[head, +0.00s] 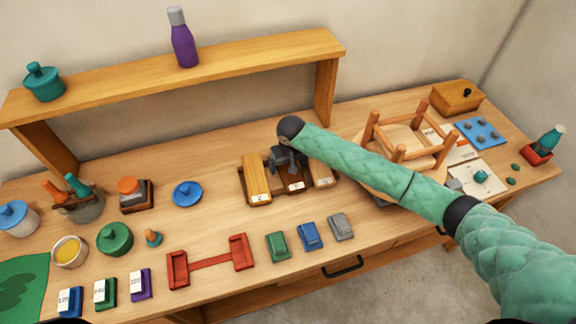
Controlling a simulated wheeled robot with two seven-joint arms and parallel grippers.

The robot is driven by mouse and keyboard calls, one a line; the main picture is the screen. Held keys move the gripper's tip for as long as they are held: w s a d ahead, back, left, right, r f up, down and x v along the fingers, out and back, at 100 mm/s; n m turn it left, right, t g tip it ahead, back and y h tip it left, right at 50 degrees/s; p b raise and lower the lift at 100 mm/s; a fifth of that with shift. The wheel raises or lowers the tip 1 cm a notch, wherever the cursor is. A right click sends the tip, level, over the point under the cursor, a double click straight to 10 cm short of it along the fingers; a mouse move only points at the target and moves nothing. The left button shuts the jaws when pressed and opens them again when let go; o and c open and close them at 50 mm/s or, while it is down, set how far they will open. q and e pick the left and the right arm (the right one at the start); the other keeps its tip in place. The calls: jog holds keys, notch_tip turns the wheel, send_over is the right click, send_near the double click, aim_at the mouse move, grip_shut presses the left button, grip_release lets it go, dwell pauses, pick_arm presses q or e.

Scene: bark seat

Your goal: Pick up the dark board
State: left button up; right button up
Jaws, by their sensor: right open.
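The dark board (286,186) stands in the middle of a row of boards at the centre of the table, with a small white label at its near end. A yellow board (257,177) is on its left and a brown board (322,176) on its right. My right gripper (286,162) is over the dark board's far part and hides it there. It is open; I cannot tell whether the fingers touch the board. My left gripper is out of view.
An upturned wooden stool (405,155) is right of the boards, behind my right arm. Green, blue (310,236) and grey blocks and a red holder (208,262) lie in front. A shelf (190,72) with a purple bottle (182,40) stands behind.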

jog(key=c, duration=1.2)
